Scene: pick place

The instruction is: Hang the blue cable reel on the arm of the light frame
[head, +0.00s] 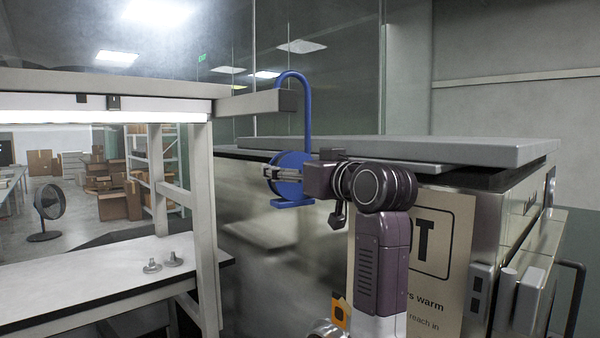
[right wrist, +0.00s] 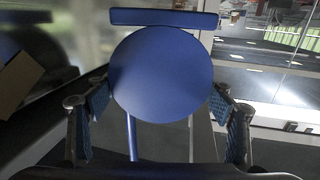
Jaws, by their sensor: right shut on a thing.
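The blue cable reel (head: 290,158) hangs upright with its foot plate down and its tall hook curving up over the end of the light frame's arm (head: 250,104). The hook's short end goes out of sight at the arm, so I cannot tell whether it rests on it. My right gripper (head: 278,179) comes from the right and is shut on the reel's drum. In the right wrist view the round blue reel face (right wrist: 162,75) sits between the two finger pads (right wrist: 165,110). My left gripper is in neither view.
The light frame's pale post (head: 203,200) stands beside a white bench (head: 110,275) with two small metal pieces (head: 162,263). A large metal cabinet (head: 400,150) fills the right, close behind my right arm. A fan (head: 48,203) and cardboard boxes stand far back.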

